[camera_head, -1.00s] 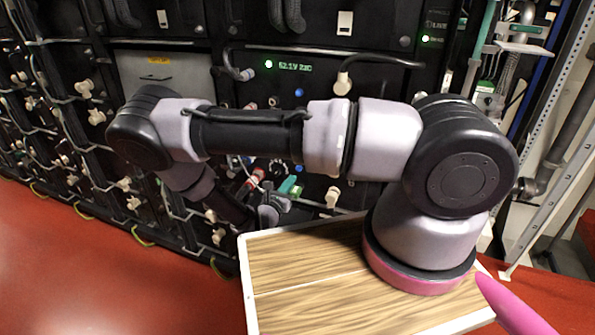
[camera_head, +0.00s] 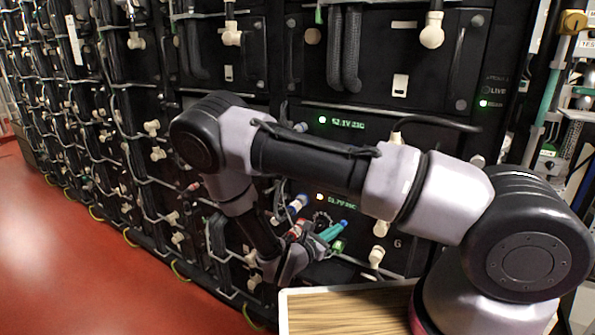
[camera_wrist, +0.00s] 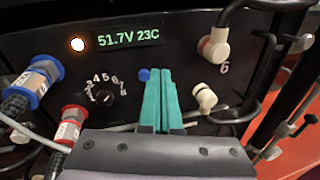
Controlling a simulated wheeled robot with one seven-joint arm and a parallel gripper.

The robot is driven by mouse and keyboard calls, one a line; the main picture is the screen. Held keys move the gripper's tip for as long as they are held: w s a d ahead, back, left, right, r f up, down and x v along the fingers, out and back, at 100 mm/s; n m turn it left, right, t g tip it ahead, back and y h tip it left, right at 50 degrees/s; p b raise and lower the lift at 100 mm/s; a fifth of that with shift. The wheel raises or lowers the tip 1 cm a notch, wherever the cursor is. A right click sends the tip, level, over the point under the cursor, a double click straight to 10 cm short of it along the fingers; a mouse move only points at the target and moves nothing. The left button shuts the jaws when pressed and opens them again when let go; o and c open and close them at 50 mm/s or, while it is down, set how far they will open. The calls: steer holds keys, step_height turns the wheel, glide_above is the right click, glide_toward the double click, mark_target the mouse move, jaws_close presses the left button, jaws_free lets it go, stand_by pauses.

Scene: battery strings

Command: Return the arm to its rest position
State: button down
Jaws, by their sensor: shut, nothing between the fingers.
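My gripper (camera_head: 336,231) has teal fingers and is held in front of a black battery module in the rack. In the wrist view my gripper (camera_wrist: 158,76) has its two fingers side by side, shut, with nothing between them. The fingers point at the module's front panel (camera_wrist: 130,65); whether they touch it I cannot tell. My arm is bent, with its elbow at the left and its forearm hanging down toward the panel. A small blue button (camera_wrist: 144,75) shows beside the fingertips.
The panel display (camera_wrist: 128,38) reads 51.7V 23C above a numbered dial (camera_wrist: 106,98). Blue (camera_wrist: 34,82) and red (camera_wrist: 70,126) connectors stick out at left, beige elbow plugs (camera_wrist: 215,45) at right. Cables cross the rack. Red floor (camera_head: 110,260) is clear at left.

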steer(key=s+d+r+m+g+y, duration=0.35)
steer(key=r+m+g, duration=0.25)
steer(key=r+m, duration=0.4)
steer(key=s+d+r+m+g+y, duration=0.3)
steer(key=r+m+g, duration=0.4)
steer(key=r, duration=0.6)
steer(key=s+r+m+t+y, duration=0.4)
steer(key=s+r+m, duration=0.1)
steer(key=r, duration=0.6)
steer(key=s+d+r+m+t+y, duration=0.1)
steer(key=s+r+m+t+y, duration=0.3)
steer(key=r, duration=0.7)
steer(key=s+m, duration=0.2)
steer(key=shift+s+r+m+t, duration=0.25)
steer(key=shift+m+t, duration=0.05)
steer(key=shift+m, duration=0.1)
stand_by(0.9)
